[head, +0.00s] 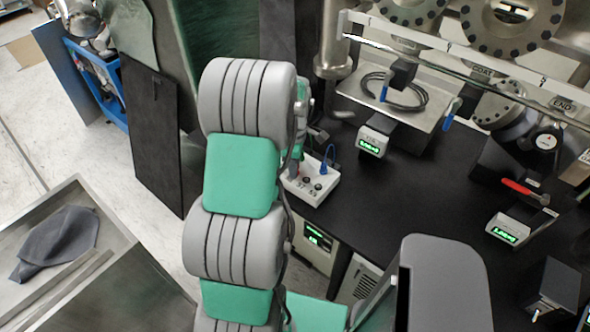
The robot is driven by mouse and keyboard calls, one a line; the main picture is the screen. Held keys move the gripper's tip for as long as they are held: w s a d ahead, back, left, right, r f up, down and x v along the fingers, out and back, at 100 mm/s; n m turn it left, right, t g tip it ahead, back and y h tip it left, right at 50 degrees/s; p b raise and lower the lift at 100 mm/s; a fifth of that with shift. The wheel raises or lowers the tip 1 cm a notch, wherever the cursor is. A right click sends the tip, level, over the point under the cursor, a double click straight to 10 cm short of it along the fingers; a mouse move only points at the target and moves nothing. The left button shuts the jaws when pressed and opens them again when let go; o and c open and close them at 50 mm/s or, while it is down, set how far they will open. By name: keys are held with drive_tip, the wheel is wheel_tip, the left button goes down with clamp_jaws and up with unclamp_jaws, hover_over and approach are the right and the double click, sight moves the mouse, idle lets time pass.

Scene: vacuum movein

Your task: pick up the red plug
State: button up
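A white box (317,186) with dark sockets or knobs on top stands at the left edge of the black table. A blue plug (324,167) with a blue lead stands upright on it. My arm covers the left part of this box. Only a narrow strip of my far arm links shows beside the upper joint, just above the box.
The black table (405,190) carries display boxes (373,140) and a red-handled tool (525,190). A metal tray (400,112) holds a coiled black cable (393,92). Steel flanges (510,25) stand behind. A metal bin (90,235) with a grey cloth (60,242) is at left.

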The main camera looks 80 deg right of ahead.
clamp_jaws()
